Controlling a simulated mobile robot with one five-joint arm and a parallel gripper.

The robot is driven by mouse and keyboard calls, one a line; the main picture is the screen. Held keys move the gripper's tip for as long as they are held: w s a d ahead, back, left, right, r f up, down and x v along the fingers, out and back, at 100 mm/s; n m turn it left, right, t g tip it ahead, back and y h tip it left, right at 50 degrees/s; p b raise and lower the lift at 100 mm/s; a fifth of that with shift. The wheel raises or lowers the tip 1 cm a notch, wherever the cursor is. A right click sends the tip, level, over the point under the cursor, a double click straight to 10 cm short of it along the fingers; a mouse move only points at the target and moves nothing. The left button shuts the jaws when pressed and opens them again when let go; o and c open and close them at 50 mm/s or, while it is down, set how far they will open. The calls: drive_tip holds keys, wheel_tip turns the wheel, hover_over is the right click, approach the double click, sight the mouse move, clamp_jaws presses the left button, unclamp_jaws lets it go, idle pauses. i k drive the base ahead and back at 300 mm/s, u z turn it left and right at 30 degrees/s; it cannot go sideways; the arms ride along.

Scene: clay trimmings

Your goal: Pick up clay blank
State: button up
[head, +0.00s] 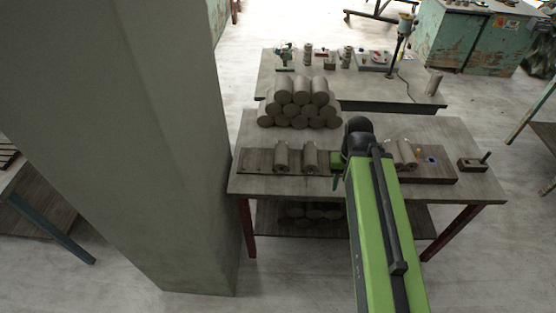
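Several thick grey-brown clay cylinders (301,96), which look like the clay blanks, lie stacked in a pyramid at the back left of the near table. Narrower clay pieces stand out on the dark board in front: one at the left (282,157), one beside it (311,157), and more at the right (406,154). My green arm reaches over the table's front edge, and its black wrist (358,135) is above the board, right of the stack. My gripper is mostly hidden by the wrist and arm, so its fingers and anything between them cannot be made out.
The near table (400,127) has bare room behind the board at right. A small box (473,164) sits at its right end. A grey pillar (150,150) stands close at left.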

sight(310, 159)
drive_tip(key=u, duration=2.4)
drive_tip(key=k, duration=1.45)
drive_tip(key=z, duration=0.6)
drive_tip(key=i, duration=2)
drive_tip(key=u, duration=0.05)
